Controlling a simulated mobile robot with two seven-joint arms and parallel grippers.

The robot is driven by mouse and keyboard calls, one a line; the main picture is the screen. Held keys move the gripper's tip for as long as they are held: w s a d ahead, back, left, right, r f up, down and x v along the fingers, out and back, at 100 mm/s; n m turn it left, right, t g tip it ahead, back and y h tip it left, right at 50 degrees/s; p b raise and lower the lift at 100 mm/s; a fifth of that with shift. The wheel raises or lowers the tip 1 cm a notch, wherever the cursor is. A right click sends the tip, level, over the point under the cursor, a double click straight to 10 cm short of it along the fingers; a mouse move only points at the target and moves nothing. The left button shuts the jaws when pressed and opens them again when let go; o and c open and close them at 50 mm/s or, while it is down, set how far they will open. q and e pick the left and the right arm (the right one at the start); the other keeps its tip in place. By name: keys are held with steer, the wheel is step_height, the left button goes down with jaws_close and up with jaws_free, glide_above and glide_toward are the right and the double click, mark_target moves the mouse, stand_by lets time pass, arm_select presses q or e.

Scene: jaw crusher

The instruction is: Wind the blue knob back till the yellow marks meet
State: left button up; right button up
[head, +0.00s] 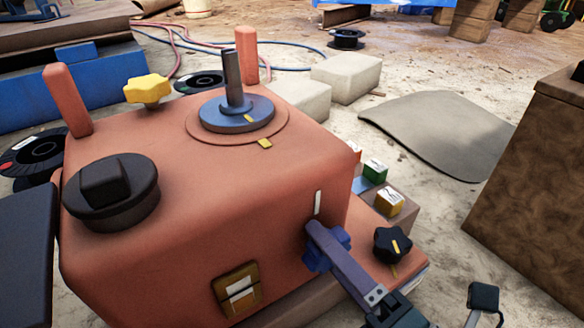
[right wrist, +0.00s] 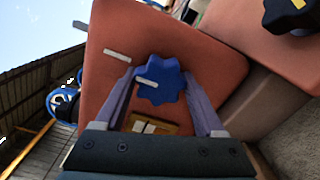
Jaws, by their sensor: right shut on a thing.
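A blue star-shaped knob (head: 322,262) sits on the front face of the orange crusher housing (head: 180,215). My right gripper (head: 318,235) is shut on it, with one finger on either side in the right wrist view (right wrist: 160,78). The knob bears a white mark (right wrist: 147,83), apart from a white mark on the housing (right wrist: 117,55). On top, a blue disc (head: 225,116) with a dark upright lever carries a yellow mark (head: 250,118). A second yellow mark (head: 265,143) lies near it on the orange ring, a little apart. My left gripper is not in view.
A black star knob (head: 388,240) with a yellow mark stands right of the gripped knob. A black round knob (head: 110,190), a yellow star knob (head: 147,89) and orange posts are on top. A brown crate (head: 530,180) stands at right.

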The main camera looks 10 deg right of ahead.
steer(key=o, duration=1.3)
steer(key=shift+o, duration=0.2)
steer(key=p+v, duration=0.3)
steer(key=v, duration=0.7)
